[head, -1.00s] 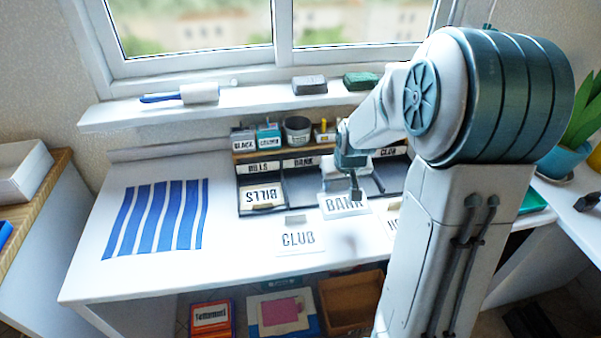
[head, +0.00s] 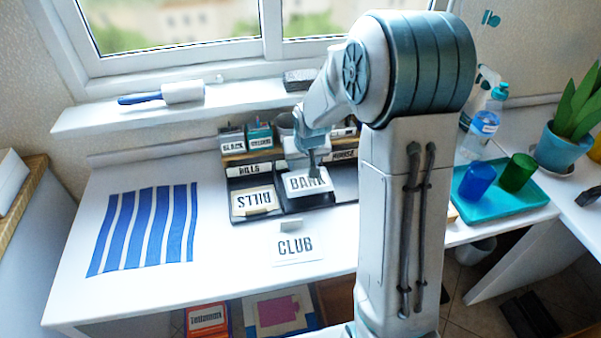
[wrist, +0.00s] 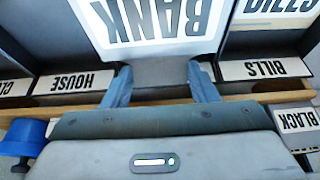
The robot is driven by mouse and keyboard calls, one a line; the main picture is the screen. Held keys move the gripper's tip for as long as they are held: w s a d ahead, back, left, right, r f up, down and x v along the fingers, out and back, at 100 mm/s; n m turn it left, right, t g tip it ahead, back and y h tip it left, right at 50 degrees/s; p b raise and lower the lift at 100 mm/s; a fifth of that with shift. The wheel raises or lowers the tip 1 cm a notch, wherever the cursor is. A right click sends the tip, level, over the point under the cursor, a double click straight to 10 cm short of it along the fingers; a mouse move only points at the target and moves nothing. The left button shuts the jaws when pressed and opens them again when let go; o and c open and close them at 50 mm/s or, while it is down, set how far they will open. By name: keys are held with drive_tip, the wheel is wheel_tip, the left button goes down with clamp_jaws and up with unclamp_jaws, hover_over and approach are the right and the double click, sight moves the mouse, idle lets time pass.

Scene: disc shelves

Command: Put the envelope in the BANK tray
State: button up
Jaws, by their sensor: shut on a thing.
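The white envelope (head: 306,184), printed BANK, is held by my gripper (head: 313,170) at its far edge. In the wrist view the envelope (wrist: 152,18) sits between the two blue fingers of my gripper (wrist: 160,78). In the head view it is over the middle dark tray (head: 293,206), between the trays labelled BILLS (head: 254,169) and HOUSE (head: 344,155). The middle tray's own label is hidden behind my gripper and the envelope. I cannot tell whether the envelope touches the tray floor.
A BILLS envelope (head: 254,202) lies in the left tray. A CLUB envelope (head: 296,247) lies on the white table in front. A striped blue mat (head: 145,226) is at left. A teal tray (head: 500,205) with cups is at right.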

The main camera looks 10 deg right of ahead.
sight(301, 169)
drive_tip(key=shift+w+a+f, duration=0.25)
drive_tip(key=shift+a+f, duration=0.1)
drive_tip(key=shift+f, duration=1.9)
drive_tip(key=shift+f+b, duration=0.2)
drive_tip(key=shift+b, duration=0.2)
drive_tip(key=o, duration=0.9)
drive_tip(key=shift+o, duration=0.2)
drive_tip(key=shift+r, duration=0.15)
